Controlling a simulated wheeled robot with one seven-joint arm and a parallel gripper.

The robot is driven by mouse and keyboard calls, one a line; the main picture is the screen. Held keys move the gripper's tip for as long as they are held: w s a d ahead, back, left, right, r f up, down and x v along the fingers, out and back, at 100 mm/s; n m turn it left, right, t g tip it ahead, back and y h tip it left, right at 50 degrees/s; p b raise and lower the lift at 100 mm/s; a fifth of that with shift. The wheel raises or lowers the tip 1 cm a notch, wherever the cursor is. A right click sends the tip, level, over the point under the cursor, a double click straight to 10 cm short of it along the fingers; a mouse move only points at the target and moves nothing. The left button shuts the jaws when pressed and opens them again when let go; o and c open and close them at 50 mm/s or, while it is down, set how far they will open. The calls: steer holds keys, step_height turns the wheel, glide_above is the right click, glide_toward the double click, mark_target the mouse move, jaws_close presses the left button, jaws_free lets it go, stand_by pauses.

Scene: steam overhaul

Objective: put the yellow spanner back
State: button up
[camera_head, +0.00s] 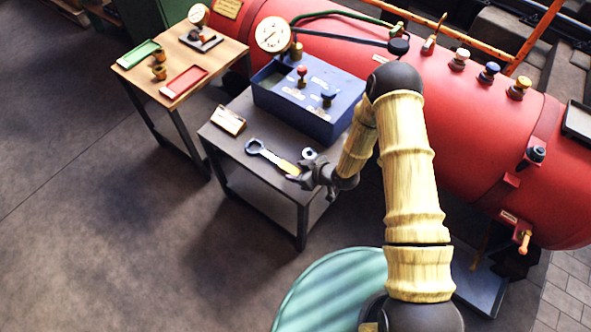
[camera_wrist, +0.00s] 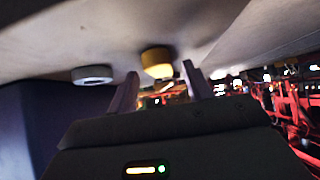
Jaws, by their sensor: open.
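The yellow spanner lies on the small dark table (camera_head: 240,165), with its dark ring head at the left and its yellow handle (camera_head: 285,165) pointing toward my gripper. My gripper (camera_head: 298,177) is at the handle's end, close to the table top. In the wrist view, my gripper (camera_wrist: 162,80) is open, with a finger on either side of a yellow end (camera_wrist: 157,60), likely the handle. The end appears just beyond the fingertips. Whether the fingers touch it I cannot tell.
A round grey-white part (camera_head: 309,154) lies beside the handle. A blue box (camera_head: 310,95) with red and blue knobs stands behind. A small framed card (camera_head: 228,120) is at the left. A wooden table (camera_head: 195,55) holds green and red trays. The red boiler (camera_head: 460,120) runs behind.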

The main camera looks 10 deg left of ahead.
steer(key=v, duration=1.1)
steer(key=shift+p, duration=0.3)
steer(key=w+d+r+m+t+h, duration=0.1)
steer(key=w+d+r+m+h, duration=0.2)
steer(key=d+r+m+h, duration=0.7)
steer(key=s+d+r+m+g, duration=0.2)
steer(key=s+d+r+m, duration=0.1)
steer(key=s+d+r, duration=0.7)
step_height(320, 180, up, 4)
steer(key=shift+s+d+f+y, duration=0.15)
steer(key=shift+s+y, duration=0.25)
steer(key=shift+s, duration=0.75)
